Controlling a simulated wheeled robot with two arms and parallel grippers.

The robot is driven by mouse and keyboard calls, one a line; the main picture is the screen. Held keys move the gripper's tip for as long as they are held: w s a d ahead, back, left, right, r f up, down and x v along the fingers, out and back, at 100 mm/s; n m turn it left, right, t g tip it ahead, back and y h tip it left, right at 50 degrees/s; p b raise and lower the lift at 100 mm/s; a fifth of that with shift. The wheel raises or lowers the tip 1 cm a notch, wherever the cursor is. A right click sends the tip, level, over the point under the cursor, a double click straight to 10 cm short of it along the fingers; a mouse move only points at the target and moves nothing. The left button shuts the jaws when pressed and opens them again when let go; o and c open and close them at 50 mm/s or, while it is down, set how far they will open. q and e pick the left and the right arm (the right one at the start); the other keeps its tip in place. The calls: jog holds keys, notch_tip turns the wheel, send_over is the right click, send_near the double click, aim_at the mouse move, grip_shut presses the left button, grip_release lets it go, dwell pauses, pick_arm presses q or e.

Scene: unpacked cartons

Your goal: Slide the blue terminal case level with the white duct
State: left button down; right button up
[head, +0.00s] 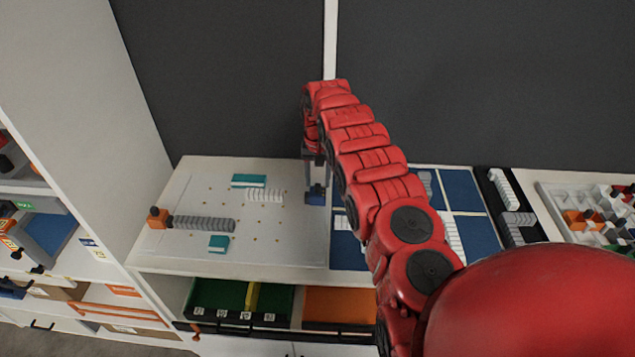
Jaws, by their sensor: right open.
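The blue terminal case (316,196) stands near the right edge of the white perforated board (285,235). The white ribbed duct (265,195) lies on the board to the left of the blue case, with a gap between them. My right gripper (314,178) points down just over the blue case. Its jaws are open, and I cannot tell whether the fingers touch the case. My red right arm crosses the view and hides part of the surface to the right. My left gripper does not show.
A teal block (248,181) lies behind the white duct. A grey ribbed duct (203,224) with an orange block (158,217) at its left end and another teal block (219,243) lie nearer the front. A blue compartmented tray (472,235) is to the right.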

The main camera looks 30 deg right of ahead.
notch_tip(320, 180, up, 7)
jog(key=shift+r+b, duration=0.1)
jog(key=shift+b, duration=1.1)
notch_tip(320, 180, up, 9)
jog(key=p, duration=0.8)
send_over(317, 184)
jog(key=shift+s+d+r, duration=0.1)
